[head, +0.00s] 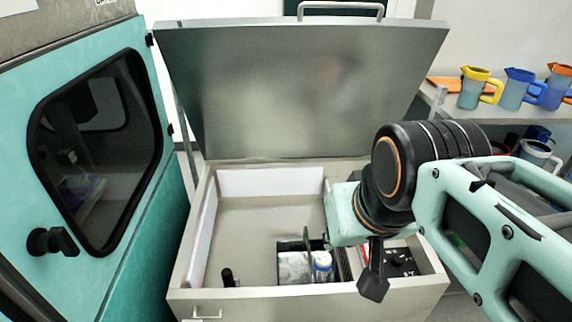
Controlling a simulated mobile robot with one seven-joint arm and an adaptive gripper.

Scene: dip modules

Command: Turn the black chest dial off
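The open chest (245,298) stands in front of me with its metal lid (310,90) raised. A small black control panel (404,268) sits at its right end, and a dark round knob, seemingly the black dial (397,257), shows on it. The dial's setting is too small to read. My gripper (374,284) hangs over the chest's right part, just left of the panel. One dark finger points down in front of the panel's left side; the other finger is not clearly seen. No object shows in its grasp, and contact with the dial cannot be made out.
Inside the chest are a dark holder (295,268) with pale contents, a blue-and-white can (322,264) and a small black upright piece (228,278). A teal cabinet door (150,220) stands close at left. Several jugs, one yellow-handled (474,92), line the right shelf.

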